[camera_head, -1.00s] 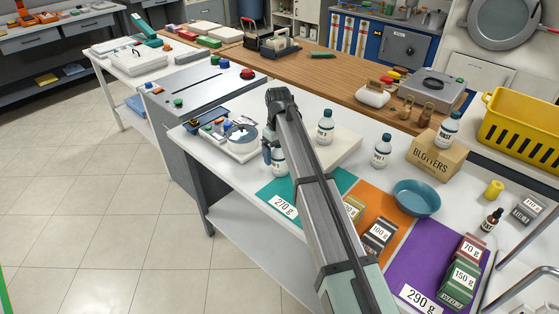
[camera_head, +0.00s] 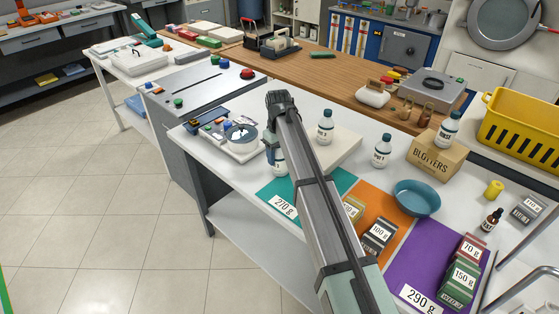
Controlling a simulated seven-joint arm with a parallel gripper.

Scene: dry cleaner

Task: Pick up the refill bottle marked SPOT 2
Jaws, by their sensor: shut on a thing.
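My gripper (camera_head: 271,154) is at the left end of the white table, low beside a white bottle (camera_head: 280,167) with a dark label band. It is shut on this bottle, which is partly hidden behind my arm; its label cannot be read. The bottle looks upright, just behind the teal mat. A similar bottle (camera_head: 325,129) stands upright on a pale board, another (camera_head: 382,151) stands on the table to the right, and another (camera_head: 448,129) stands on the blotters box. Their small labels are too blurred to tell which is marked SPOT 2.
A tray with a round dish (camera_head: 236,147) lies close left of my gripper. The teal (camera_head: 283,205), orange (camera_head: 395,222) and purple (camera_head: 408,268) mats carry weight labels and small boxes. A blue bowl (camera_head: 417,198) and the blotters box (camera_head: 435,158) stand right.

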